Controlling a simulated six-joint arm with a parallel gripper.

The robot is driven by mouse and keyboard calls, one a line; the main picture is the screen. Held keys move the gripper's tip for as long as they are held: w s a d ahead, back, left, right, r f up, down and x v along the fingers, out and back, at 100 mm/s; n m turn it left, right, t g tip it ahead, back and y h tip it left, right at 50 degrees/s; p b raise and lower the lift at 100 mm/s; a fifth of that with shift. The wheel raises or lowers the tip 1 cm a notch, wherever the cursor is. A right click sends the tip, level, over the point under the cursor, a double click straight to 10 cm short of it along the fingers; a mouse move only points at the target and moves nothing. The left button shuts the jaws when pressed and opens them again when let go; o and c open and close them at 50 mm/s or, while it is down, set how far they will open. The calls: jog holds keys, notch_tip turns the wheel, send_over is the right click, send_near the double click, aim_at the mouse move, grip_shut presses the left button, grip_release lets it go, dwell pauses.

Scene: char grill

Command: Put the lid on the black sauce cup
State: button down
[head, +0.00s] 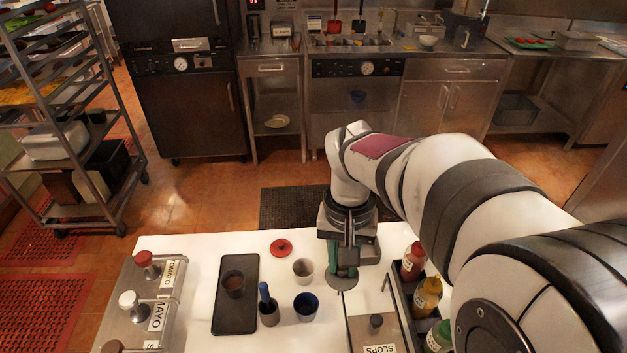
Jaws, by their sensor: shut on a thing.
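My gripper (343,266) points down over the white table and is shut on a round grey-green piece (343,284), which looks like a lid. The fingers hide part of it, and I cannot tell whether it touches the table. A dark cup (233,284) stands on the black tray, left of my gripper. A dark cup with a blue inside (306,307) stands nearer, just left of and below my gripper in the picture. I cannot tell which is the black sauce cup. A red lid-like disc with a knob (281,247) lies at the table's far edge.
A pale cup (303,269) stands close left of my gripper. A dark pot with a blue-handled tool (268,310) is nearby. The black tray (222,318) lies left. Sauce bottles (427,297) and a SLOPS bin (376,338) stand right.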

jog(key=shift+n, duration=0.7)
jog(key=r, duration=0.1)
jog(key=w+r, duration=0.2)
jog(key=r, duration=0.1)
jog(key=shift+w+d, duration=0.1)
jog(key=shift+d, duration=0.25)
jog(key=w+a+f+m, duration=0.1)
jog(key=w+a+f, duration=0.15)
jog(key=a, duration=0.35)
jog(key=w+a+f+m, duration=0.2)
jog(key=w+a, duration=0.2)
jog(key=a, duration=0.2)
jog(key=shift+w+a+f+m, duration=0.1)
jog(key=shift+a+f+m, duration=0.35)
jog(key=shift+a+f, duration=1.65)
jog(key=shift+w+a+f+m, duration=0.1)
jog(key=shift+a+f+m, duration=0.4)
jog(key=shift+a+f, duration=1.6)
jog(key=shift+w+a+f+m, duration=0.1)
jog(key=shift+a+f+m, duration=0.35)
jog(key=shift+a+f, duration=1.6)
jog(key=shift+d+f, duration=0.7)
jog(key=c, duration=0.7)
grip_release()
jog(key=shift+o, duration=0.2)
jog(key=shift+r, duration=0.1)
